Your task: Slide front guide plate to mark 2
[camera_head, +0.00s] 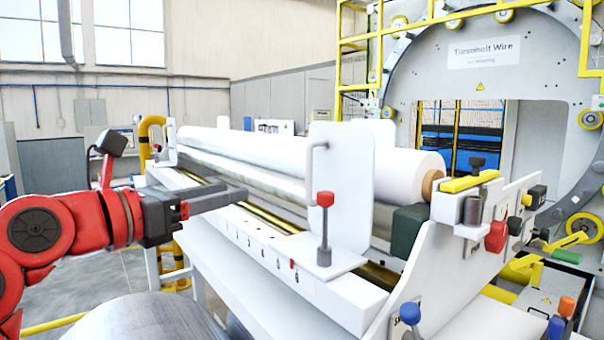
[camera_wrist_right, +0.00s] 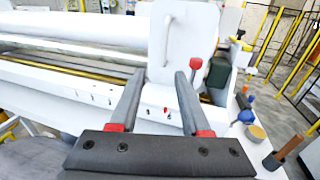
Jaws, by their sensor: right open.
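The front guide plate (camera_head: 352,205) is an upright white plate on a flat foot on the white rail (camera_head: 225,222), near the rail's right end. A red-knobbed lever (camera_head: 325,199) stands on its foot, and a pale handle is on its left side. Small numbered marks run along the rail's front face; the foot is by the highest ones, next to a small red mark. My right gripper (camera_head: 240,194) is left of the plate, apart from it. In the right wrist view, its two fingers (camera_wrist_right: 160,80) are open and empty, with the plate (camera_wrist_right: 188,48) beyond them. My left gripper is not in view.
A long white roll (camera_head: 270,155) lies behind the rail and passes behind the plate. A dark green block (camera_head: 407,232) and a red knob (camera_head: 496,236) are at the right end. A large wire ring machine (camera_head: 475,85) stands behind. A grey metal cylinder (camera_head: 150,318) is in front.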

